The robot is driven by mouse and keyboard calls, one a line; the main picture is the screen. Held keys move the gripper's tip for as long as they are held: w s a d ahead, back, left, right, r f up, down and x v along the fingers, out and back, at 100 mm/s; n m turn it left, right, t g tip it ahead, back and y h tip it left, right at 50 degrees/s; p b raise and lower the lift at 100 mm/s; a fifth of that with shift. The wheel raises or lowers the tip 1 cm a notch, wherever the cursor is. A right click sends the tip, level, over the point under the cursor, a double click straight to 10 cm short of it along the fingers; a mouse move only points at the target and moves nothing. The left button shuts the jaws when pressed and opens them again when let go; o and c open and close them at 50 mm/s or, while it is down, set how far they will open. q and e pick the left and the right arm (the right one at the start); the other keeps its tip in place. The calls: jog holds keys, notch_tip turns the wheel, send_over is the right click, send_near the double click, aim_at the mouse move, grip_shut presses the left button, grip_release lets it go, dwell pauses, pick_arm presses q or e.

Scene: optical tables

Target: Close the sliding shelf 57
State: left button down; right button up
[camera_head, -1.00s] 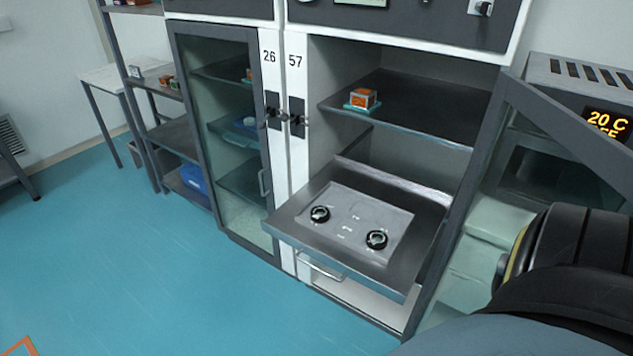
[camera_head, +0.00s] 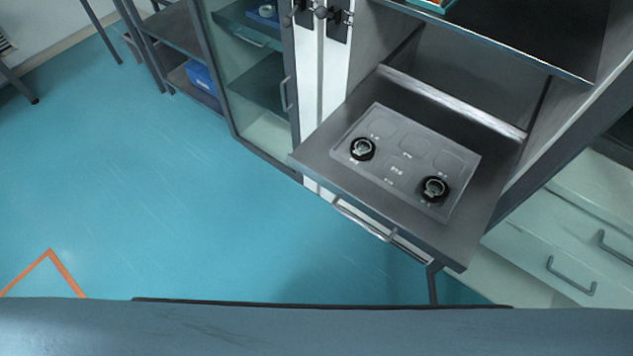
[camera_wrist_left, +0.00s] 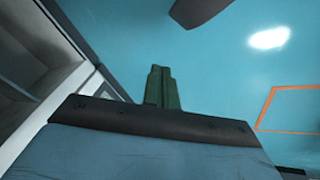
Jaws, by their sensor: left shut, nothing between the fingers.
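The sliding shelf (camera_head: 322,156) of cabinet 57 is a dark grey metal board. It is pulled out of the open cabinet and sticks out over the floor. A light grey panel (camera_head: 407,147) with recesses lies on it and holds two black round pieces, a left one (camera_head: 362,149) and a right one (camera_head: 434,189). My left gripper (camera_wrist_left: 162,72) shows only in the left wrist view, with its green fingers together and empty above the blue floor. The shelf cannot be made out in that view. My right gripper is not in view.
A fixed upper shelf (camera_head: 500,43) is above the sliding shelf. A handle (camera_head: 362,218) sits below its front edge. A glass-door cabinet (camera_head: 262,85) stands to the left and white drawers (camera_head: 560,250) to the right. The blue floor (camera_head: 190,200) in front is clear.

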pick_arm(q)
jog(key=w+d+r+n+t+h+b, duration=0.1)
jog(key=w+n+t+b, duration=0.15)
jog(key=w, duration=0.25)
jog(key=w+d+r+n+t+h+b, duration=0.1)
jog(key=w+d+r+n+b, duration=0.1)
jog(key=w+n, duration=0.25)
jog(key=n+t+h+b, duration=0.7)
jog(key=n+b, duration=0.4)
jog(key=n, duration=0.6)
send_near(314, 175)
jog(key=v, duration=0.7)
jog(key=x, duration=1.3)
jog(key=shift+f+p, duration=0.25)
jog(key=shift+p, duration=0.1)
jog(key=shift+w+d, duration=0.2)
jog(key=shift+w, duration=0.15)
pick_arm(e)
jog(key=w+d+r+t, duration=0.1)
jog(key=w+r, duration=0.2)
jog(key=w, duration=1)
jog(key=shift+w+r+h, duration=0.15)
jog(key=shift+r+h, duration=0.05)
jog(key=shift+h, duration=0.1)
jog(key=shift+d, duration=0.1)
